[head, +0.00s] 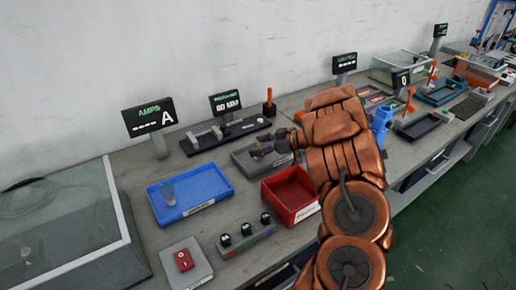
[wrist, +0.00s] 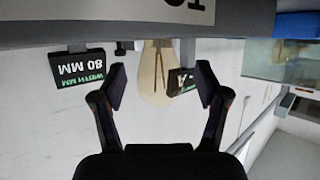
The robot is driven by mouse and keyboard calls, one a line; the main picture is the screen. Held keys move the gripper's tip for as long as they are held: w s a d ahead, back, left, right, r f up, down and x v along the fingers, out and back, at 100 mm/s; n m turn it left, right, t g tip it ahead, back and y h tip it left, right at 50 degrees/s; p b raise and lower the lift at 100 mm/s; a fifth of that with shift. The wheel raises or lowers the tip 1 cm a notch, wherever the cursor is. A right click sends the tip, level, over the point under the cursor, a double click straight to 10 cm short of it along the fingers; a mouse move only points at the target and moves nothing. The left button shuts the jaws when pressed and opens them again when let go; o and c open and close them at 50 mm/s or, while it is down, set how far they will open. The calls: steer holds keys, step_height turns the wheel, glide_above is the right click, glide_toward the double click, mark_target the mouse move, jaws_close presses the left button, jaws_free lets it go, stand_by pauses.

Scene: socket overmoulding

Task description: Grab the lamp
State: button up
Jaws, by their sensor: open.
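The lamp (wrist: 154,78), a pale, see-through bulb with dark wires inside, shows in the wrist view, which is upside down. It lies between the two finger lines of my gripper (wrist: 161,82), nearer the left finger, with visible gaps on both sides. Its other end is hidden behind a grey edge. In the head view my gripper (head: 262,149) is over the grey tray (head: 246,164), and I cannot make out the lamp there. My gripper is open, and I see no contact with the lamp.
A blue tray (head: 214,190) holding a small clear piece is left of my gripper. A red bin (head: 279,201) stands close in front of it. A black fixture (head: 205,143) and display screens (head: 148,117) stand behind. A knob box (head: 246,238) is nearer.

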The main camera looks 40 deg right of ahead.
steer(key=c, duration=1.1)
